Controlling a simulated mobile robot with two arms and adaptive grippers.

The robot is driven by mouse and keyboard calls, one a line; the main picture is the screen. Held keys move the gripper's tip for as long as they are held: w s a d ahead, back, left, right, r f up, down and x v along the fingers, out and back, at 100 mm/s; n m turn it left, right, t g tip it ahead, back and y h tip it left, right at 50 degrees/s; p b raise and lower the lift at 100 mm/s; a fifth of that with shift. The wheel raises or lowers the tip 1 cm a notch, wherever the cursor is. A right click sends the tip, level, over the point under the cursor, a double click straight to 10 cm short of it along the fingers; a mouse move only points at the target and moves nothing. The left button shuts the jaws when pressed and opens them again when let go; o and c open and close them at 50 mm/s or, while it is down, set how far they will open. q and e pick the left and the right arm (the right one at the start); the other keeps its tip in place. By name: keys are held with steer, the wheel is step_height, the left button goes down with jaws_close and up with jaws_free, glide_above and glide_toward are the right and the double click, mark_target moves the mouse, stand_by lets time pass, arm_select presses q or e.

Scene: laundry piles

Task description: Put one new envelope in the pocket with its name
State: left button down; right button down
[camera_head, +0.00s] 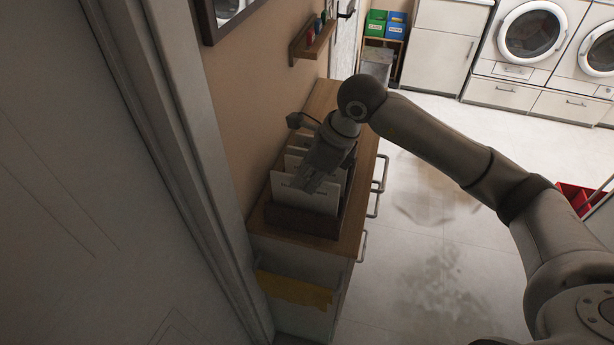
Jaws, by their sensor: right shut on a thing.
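A dark rack (297,219) stands on the wooden top of a cabinet against the wall. Several white upright sheets or envelopes (313,201) show in it, one behind another. My right gripper (308,182) reaches down over the rack from above, its fingers among the white sheets. It is shut on a white envelope, which is largely hidden by the gripper and hard to tell from the sheets around it. Names on the pockets are too small to read. My left gripper is not in view.
The cabinet (349,240) has bar handles on its right side, and a yellow cloth-like piece (293,288) hangs on its near end. A small wall shelf (313,43) is above. Washing machines (531,32) stand at the back. A red crate (577,197) is at right. Open floor lies between.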

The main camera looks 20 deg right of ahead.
steer(key=c, duration=1.5)
jaws_free()
steer(key=shift+r, duration=0.15)
steer(key=v, duration=1.1)
steer(key=shift+s+d+r, duration=0.2)
steer(key=shift+r, duration=0.15)
steer(key=shift+f, duration=0.1)
